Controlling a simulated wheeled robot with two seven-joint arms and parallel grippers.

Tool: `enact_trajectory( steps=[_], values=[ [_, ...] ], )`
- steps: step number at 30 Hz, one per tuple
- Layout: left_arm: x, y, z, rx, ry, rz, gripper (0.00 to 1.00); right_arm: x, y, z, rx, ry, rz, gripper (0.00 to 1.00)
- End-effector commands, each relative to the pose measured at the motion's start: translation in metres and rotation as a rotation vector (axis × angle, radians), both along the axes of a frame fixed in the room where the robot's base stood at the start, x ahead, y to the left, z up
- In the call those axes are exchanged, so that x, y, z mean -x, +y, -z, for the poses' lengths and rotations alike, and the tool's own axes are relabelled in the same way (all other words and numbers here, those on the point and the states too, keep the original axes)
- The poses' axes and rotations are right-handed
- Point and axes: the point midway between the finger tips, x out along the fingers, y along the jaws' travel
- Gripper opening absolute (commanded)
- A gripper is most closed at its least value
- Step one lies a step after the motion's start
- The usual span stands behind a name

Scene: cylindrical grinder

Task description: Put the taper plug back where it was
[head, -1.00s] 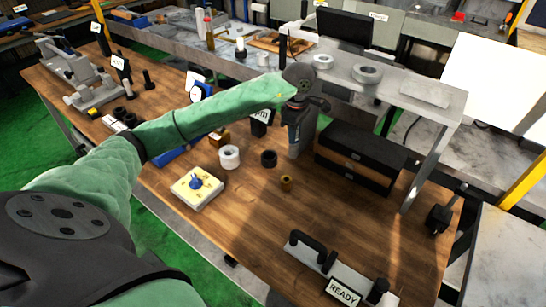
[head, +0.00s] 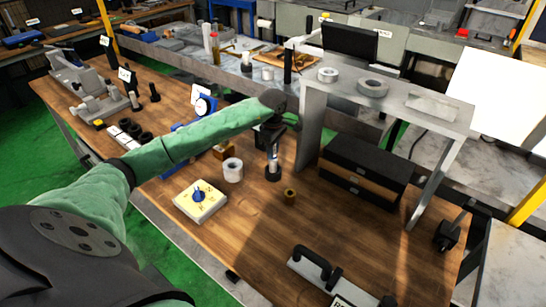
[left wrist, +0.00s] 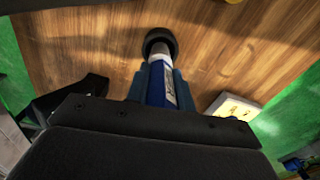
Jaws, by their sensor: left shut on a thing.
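My left gripper (head: 273,150) is shut on the taper plug (head: 273,164), which points down. In the left wrist view the plug (left wrist: 160,75) shows a blue body with a white label and a pale metal end between the fingers. Its lower end is at a black ring (head: 273,174) on the wooden bench, seen also in the left wrist view (left wrist: 160,37). I cannot tell whether the tip is inside the ring or just above it. My right gripper is not in view.
A white ring (head: 233,170) and a brass ring (head: 290,196) stand close by. A cream block with a blue knob (head: 198,201) lies front left. A metal shelf (head: 308,135) and black drawers (head: 365,175) stand to the right.

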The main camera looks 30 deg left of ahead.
Motion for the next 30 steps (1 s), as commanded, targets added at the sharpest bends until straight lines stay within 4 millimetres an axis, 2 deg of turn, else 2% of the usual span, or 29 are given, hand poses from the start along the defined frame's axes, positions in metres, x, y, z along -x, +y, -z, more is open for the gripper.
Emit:
enact_trajectory(
  steps=[3,6,20,21,24,30],
  values=[
    [0.000,-0.001,0.018,0.002,0.001,-0.001,0.00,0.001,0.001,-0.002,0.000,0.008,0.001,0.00],
    [0.001,0.000,0.027,0.002,0.001,-0.001,0.00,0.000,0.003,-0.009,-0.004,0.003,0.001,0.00],
    [0.000,0.000,0.030,0.000,0.000,-0.001,0.00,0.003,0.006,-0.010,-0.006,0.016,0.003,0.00],
    [0.000,0.000,0.031,0.000,0.001,-0.001,0.25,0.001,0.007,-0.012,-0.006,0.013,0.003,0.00],
    [0.000,0.000,0.030,0.000,0.001,-0.001,0.45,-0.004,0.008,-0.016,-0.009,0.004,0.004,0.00],
    [0.000,0.000,0.030,0.000,0.001,-0.001,0.45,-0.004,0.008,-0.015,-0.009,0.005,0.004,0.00]
  ],
)
